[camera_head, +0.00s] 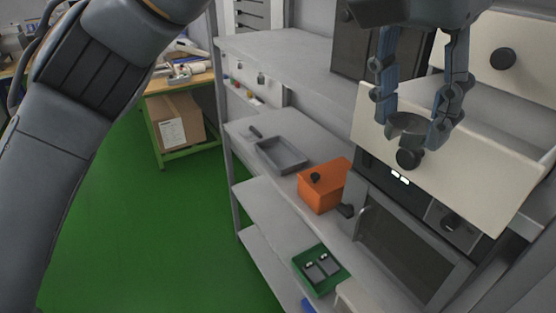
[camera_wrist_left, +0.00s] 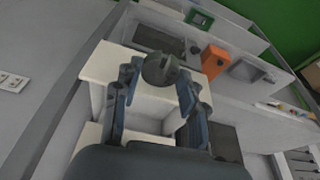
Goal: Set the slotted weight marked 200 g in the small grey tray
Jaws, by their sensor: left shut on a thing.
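My left gripper (camera_head: 414,122) is at the upper right of the head view, in front of the cream drawer. It is shut on a dark grey round slotted weight (camera_head: 405,127), held between the fingertips. The weight also shows in the left wrist view (camera_wrist_left: 160,70); no marking on it can be read. The small grey tray (camera_head: 279,164) lies on the middle shelf, to the left of and below the gripper, and looks empty. It also shows in the left wrist view (camera_wrist_left: 238,72). My right gripper is not in view.
The cream drawer (camera_head: 460,155) with a black knob stands open. An orange box (camera_head: 322,195) sits beside the grey tray. A grey oven-like unit (camera_head: 410,245) is below the drawer. A green tray (camera_head: 308,260) with small dark items lies lower. An upper shelf (camera_head: 275,50) overhangs the middle one.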

